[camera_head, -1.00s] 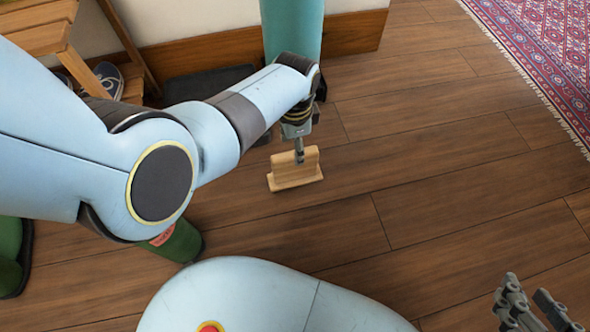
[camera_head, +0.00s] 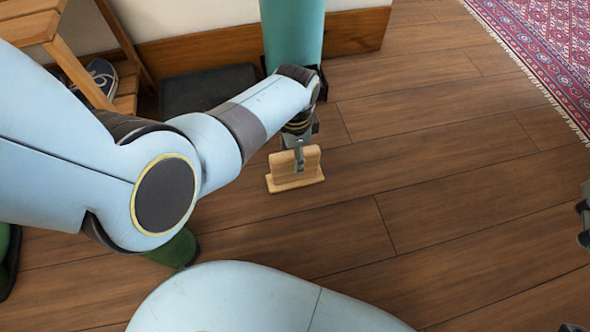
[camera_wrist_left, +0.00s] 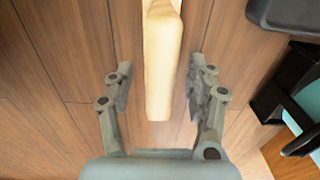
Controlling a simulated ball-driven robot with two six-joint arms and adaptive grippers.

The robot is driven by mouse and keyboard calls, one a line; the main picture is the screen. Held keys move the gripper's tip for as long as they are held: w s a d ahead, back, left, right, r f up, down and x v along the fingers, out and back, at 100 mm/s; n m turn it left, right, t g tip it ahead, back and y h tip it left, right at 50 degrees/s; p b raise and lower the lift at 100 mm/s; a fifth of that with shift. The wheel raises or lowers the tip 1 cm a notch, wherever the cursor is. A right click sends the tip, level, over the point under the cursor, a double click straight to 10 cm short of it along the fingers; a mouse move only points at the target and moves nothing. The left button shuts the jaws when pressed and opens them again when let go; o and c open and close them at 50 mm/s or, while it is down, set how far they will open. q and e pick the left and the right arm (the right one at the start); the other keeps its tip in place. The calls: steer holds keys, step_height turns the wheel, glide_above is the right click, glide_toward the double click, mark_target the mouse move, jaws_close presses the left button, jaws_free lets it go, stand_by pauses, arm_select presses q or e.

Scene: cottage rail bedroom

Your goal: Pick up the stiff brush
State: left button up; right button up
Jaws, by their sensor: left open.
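The stiff brush (camera_head: 309,166) is a pale wooden piece with a flat base and an upright part, standing on the floor planks. No bristles show. My left gripper (camera_head: 299,158) is right above and at it, pointing down, and hides part of its upper side. In the left wrist view, the brush (camera_wrist_left: 160,60) lies lengthwise between the fingers of the open left gripper (camera_wrist_left: 159,90), with a gap visible on each side. Only bits of my right gripper (camera_head: 584,216) show at the right edge, too cut off to judge.
A teal upright object (camera_head: 292,30) stands behind the brush by the skirting board. A dark flat object (camera_head: 205,88) lies left of it. A wooden rack (camera_head: 75,65) with shoes is at the upper left. A patterned rug (camera_head: 545,45) is upper right. Floor right of the brush is clear.

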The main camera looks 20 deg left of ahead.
arm_select(q)
jaws_close()
stand_by(0.3)
steer(key=shift+r, duration=0.1)
stand_by(0.4)
